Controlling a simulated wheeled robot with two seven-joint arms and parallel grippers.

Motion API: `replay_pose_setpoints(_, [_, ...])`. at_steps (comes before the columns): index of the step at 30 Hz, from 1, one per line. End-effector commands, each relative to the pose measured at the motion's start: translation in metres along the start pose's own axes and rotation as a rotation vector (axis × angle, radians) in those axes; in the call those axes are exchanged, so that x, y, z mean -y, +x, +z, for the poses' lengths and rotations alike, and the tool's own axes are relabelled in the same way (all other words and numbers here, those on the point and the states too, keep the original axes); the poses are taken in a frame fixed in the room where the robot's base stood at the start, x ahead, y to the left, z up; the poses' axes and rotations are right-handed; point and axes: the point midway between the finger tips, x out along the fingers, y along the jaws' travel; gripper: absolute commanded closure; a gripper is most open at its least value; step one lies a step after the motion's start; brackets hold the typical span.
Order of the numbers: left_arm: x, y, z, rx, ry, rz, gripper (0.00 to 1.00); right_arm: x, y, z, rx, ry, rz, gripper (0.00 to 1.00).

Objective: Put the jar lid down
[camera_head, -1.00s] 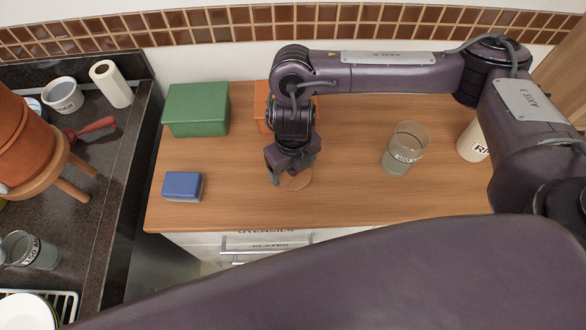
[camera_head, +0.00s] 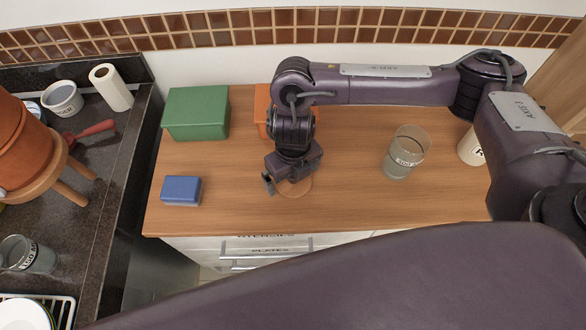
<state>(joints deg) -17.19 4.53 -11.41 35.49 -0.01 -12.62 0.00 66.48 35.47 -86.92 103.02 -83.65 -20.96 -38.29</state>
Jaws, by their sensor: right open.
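The jar lid, a round tan wooden disc (camera_head: 300,189), appears to lie on the wooden counter below my right gripper, which partly covers it. My right gripper (camera_head: 281,184) points down over the lid with its fingers apart. One finger shows to the left of the lid; the other is hard to make out. A clear glass jar (camera_head: 405,153) with a printed label and no lid stands to the right of the gripper. My left gripper is not in view.
On the wooden counter (camera_head: 230,205) are a green box (camera_head: 197,112), a small blue box (camera_head: 181,190), an orange box (camera_head: 262,108) behind my gripper, and a white labelled canister (camera_head: 471,147) at right. The counter is clear between the blue box and the gripper.

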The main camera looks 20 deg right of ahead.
Motion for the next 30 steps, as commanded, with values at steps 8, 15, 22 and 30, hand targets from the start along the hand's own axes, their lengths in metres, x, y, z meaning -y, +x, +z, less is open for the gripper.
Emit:
replay_pose_setpoints(8, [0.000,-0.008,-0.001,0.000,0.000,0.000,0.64,0.001,-0.035,0.002,0.007,-0.003,-0.003,0.00])
replay_pose_setpoints(15, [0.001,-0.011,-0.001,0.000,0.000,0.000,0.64,0.001,-0.082,0.002,0.007,-0.002,-0.003,0.00])
replay_pose_setpoints(22, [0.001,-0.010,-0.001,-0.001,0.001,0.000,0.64,0.000,-0.113,0.001,0.004,-0.001,-0.001,0.00])
replay_pose_setpoints(30, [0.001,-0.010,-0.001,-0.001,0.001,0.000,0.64,0.000,-0.123,0.000,0.000,0.000,0.000,0.00])
